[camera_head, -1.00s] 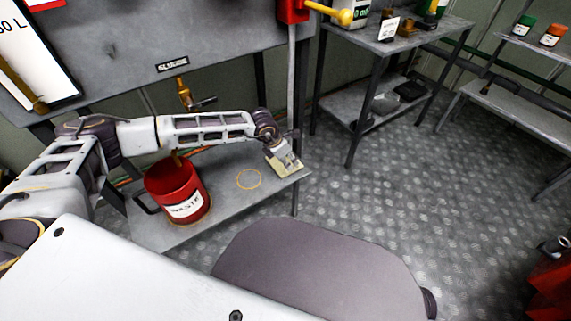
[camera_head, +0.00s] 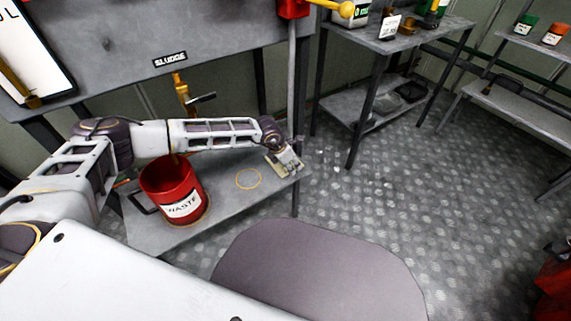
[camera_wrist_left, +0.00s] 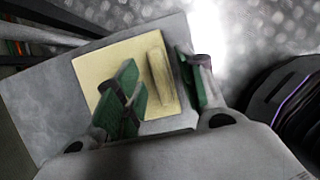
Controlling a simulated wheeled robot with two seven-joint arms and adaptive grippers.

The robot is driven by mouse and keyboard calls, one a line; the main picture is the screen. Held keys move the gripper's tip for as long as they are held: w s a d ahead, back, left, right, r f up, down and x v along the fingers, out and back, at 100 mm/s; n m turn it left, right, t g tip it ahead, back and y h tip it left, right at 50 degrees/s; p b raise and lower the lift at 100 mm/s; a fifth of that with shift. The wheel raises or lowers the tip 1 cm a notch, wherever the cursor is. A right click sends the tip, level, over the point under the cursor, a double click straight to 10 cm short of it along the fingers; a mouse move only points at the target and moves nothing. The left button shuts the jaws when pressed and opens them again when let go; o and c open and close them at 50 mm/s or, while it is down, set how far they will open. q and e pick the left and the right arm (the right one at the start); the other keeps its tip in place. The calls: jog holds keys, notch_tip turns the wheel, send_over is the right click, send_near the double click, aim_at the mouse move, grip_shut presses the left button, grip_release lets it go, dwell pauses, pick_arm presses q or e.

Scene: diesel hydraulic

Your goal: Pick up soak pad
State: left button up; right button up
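The soak pad is a square, pale yellow pad (camera_wrist_left: 103,73) with a raised ridge across it, lying flat on the grey shelf in the left wrist view. My left gripper (camera_wrist_left: 157,92) is over it, its green-lined fingers apart on either side of the ridge. Whether the fingers touch the ridge I cannot tell. In the head view my left gripper (camera_head: 289,165) is low over the shelf's right end and hides most of the pad. My right gripper is not in view.
A red waste bucket (camera_head: 172,190) stands on the grey shelf (camera_head: 225,205), left of a yellow ring mark (camera_head: 249,179). A brass tap (camera_head: 183,95) hangs above. A post (camera_head: 293,90) rises close by the gripper. Open floor lies to the right.

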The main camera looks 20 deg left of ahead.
pick_arm(q)
grip_shut()
dwell(0.3)
jog(key=shift+r, duration=0.15)
jog(key=shift+r, duration=0.5)
notch_tip(320, 180, up, 8)
jog(key=p, duration=0.3)
jog(key=shift+f, duration=0.25)
jog(key=shift+r, duration=0.65)
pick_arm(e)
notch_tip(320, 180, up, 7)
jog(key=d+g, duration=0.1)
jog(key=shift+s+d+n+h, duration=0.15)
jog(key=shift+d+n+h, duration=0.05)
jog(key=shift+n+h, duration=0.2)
